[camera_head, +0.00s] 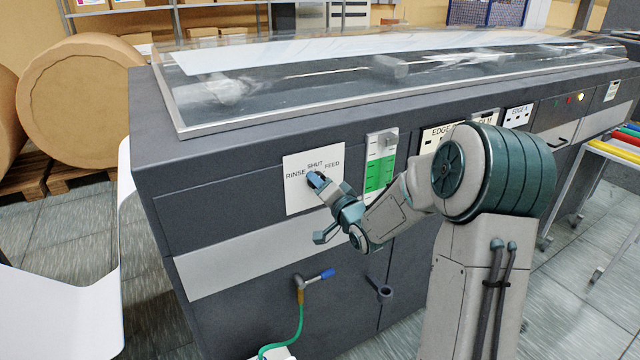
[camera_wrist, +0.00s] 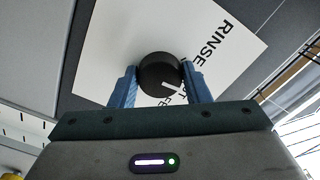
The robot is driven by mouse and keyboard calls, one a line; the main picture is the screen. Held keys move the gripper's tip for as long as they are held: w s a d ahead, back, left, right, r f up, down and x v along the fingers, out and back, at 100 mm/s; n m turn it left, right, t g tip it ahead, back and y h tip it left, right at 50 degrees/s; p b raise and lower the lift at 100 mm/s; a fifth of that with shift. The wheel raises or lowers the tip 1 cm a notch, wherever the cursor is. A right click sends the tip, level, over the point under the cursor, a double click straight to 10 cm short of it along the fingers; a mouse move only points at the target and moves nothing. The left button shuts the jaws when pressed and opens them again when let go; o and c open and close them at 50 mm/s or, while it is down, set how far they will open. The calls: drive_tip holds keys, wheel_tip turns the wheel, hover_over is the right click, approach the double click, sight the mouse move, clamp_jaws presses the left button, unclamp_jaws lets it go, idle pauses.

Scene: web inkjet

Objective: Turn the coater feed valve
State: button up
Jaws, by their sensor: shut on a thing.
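The coater feed valve is a round black knob (camera_wrist: 157,70) on a white plate (camera_head: 298,196) on the dark machine front. The plate reads RINSE, SHUT and FEED. My gripper (camera_head: 317,180) reaches the plate from the lower right and hides most of the knob in the head view. In the wrist view my gripper (camera_wrist: 160,80) has its two blue fingers on opposite sides of the knob, shut on it. A white mark shows on the knob's lower right, near partly hidden lettering; I cannot tell exactly which label it points at.
A small blue-handled tap (camera_head: 322,275) with a green hose (camera_head: 287,341) sits below the plate. A green level gauge (camera_head: 381,165) is right of the plate. Clear covers top the machine. Brown paper rolls (camera_head: 80,100) stand at left, and a rack of coloured rods (camera_head: 615,150) at right.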

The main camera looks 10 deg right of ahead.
drive_tip(key=shift+m, duration=0.5)
drive_tip(key=o, duration=1)
drive_tip(key=shift+c, duration=0.2)
drive_tip(key=shift+s, duration=0.1)
drive_tip(key=b+v, duration=0.1)
drive_tip(key=v, duration=1.2)
drive_tip(key=shift+s, duration=0.3)
drive_tip(key=shift+d, duration=0.15)
